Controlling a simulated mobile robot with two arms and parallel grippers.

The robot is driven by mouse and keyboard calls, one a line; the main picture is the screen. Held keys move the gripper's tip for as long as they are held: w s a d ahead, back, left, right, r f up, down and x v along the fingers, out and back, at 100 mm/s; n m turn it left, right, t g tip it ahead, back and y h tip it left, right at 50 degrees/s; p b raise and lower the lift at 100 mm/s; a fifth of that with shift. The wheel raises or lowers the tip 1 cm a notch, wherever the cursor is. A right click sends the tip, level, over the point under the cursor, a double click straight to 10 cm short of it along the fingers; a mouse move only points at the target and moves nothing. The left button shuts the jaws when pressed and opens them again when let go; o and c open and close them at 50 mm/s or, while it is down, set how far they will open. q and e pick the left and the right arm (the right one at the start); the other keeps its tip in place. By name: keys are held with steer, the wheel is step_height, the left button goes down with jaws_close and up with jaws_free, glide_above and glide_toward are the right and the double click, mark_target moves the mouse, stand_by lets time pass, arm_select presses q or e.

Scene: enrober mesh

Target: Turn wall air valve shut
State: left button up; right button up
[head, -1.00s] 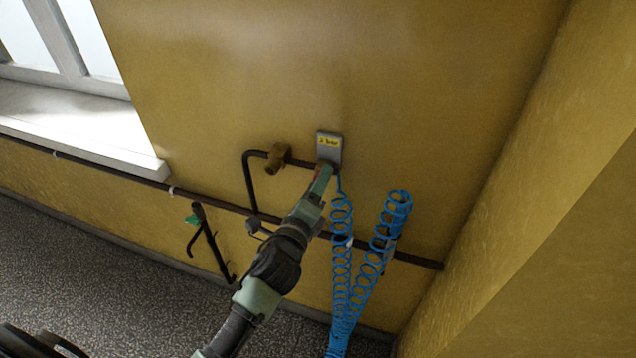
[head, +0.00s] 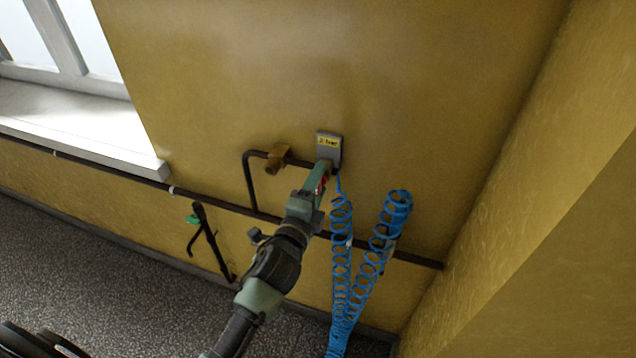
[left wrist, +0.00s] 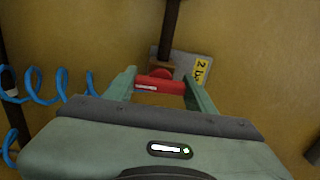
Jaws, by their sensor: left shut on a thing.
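The air valve's red handle (left wrist: 160,86) lies between the two fingers of my left gripper (left wrist: 160,80) in the left wrist view. The fingers are shut on it, one at each end. The handle lies crosswise to the dark pipe (left wrist: 170,30) that runs to the valve. In the head view, my left gripper (head: 321,180) reaches up to the wall just below the grey plate with a yellow label (head: 329,146). A little red of the handle shows there; the fingers hide most of the valve. My right gripper is out of view.
A brass fitting (head: 278,157) sits on the pipe left of the valve. Blue coiled hoses (head: 342,260) hang close to the right of my left arm. A dark pipe (head: 110,174) runs along the wall. A green-handled fitting (head: 194,219) stands lower left.

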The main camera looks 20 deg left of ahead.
arm_select(q)
steer(key=shift+f, duration=0.1)
steer(key=o, duration=1.4)
steer(key=s+b, duration=0.2)
steer(key=s, duration=0.6)
steer(key=shift+a, duration=0.15)
